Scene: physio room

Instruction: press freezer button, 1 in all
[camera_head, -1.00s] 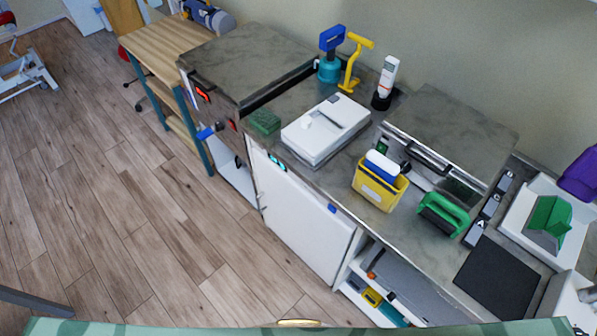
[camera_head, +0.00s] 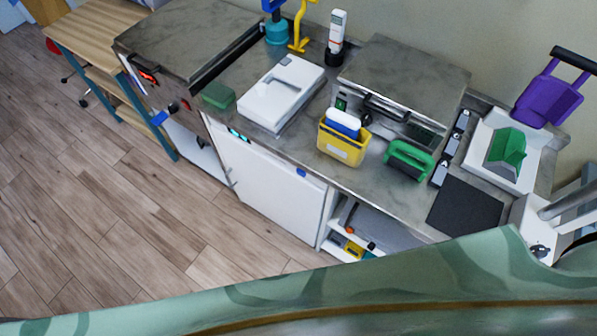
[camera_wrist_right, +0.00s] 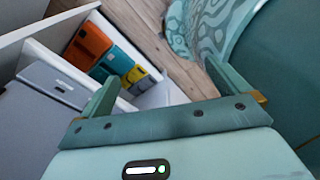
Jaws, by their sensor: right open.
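A white-doored unit (camera_head: 265,190) stands under the counter in the head view and looks like the freezer. A small lit cyan panel (camera_head: 238,135) is at its upper left corner and a small blue part (camera_head: 301,172) at its upper right. I cannot tell which of these, if either, is the button. My right gripper (camera_wrist_right: 160,72) is open and empty in the right wrist view, its two fingers spread toward a low shelf. It does not show clearly in the head view, and the freezer front is not recognisable in the wrist view. My left gripper is not in view.
The grey counter holds a white box (camera_head: 280,93), a yellow bin (camera_head: 342,141), a green-handled item (camera_head: 408,160) and a black mat (camera_head: 465,208). Orange, teal and yellow items (camera_wrist_right: 90,45) sit on the low shelf. The wooden floor (camera_head: 110,225) before the freezer is clear.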

